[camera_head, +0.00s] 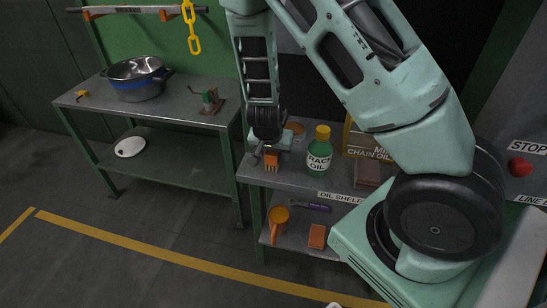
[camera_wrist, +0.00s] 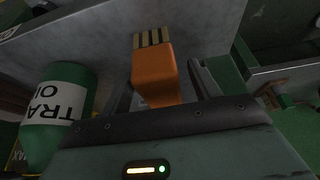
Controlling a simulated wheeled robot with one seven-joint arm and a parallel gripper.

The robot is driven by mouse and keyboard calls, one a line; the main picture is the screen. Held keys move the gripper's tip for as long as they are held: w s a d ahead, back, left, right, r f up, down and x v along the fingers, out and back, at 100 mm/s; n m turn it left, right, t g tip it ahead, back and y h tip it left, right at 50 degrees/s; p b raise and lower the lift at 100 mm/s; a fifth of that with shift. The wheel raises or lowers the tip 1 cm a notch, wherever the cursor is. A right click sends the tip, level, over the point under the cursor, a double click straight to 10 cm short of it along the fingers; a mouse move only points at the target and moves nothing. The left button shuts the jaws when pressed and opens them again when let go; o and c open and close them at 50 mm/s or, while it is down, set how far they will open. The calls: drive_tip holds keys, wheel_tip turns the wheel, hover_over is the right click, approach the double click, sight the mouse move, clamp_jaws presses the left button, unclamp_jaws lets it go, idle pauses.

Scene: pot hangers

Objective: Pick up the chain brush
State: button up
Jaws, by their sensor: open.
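The chain brush (camera_head: 271,161) has an orange body and pale bristles. It is at the left front of the upper oil shelf (camera_head: 330,182), below my gripper (camera_head: 267,150). In the wrist view the brush (camera_wrist: 155,68) points away from me, bristles at the far end. My gripper (camera_wrist: 163,88) is open, with one finger on each side of the orange body. I see a gap beside the right finger; contact on the left cannot be told. The near end of the brush is hidden by my gripper's body.
A green oil bottle (camera_head: 319,155) with a yellow cap stands just right of the brush. A chain oil can (camera_head: 365,140) and a brown block (camera_head: 367,174) are farther right. A left bench (camera_head: 185,105) bears a pot (camera_head: 137,80).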

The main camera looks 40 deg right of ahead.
drive_tip(key=c, duration=1.1)
drive_tip(key=shift+r, duration=0.1)
wheel_tip(320, 180, up, 10)
drive_tip(key=p, duration=0.3)
drive_tip(key=shift+p, duration=0.35)
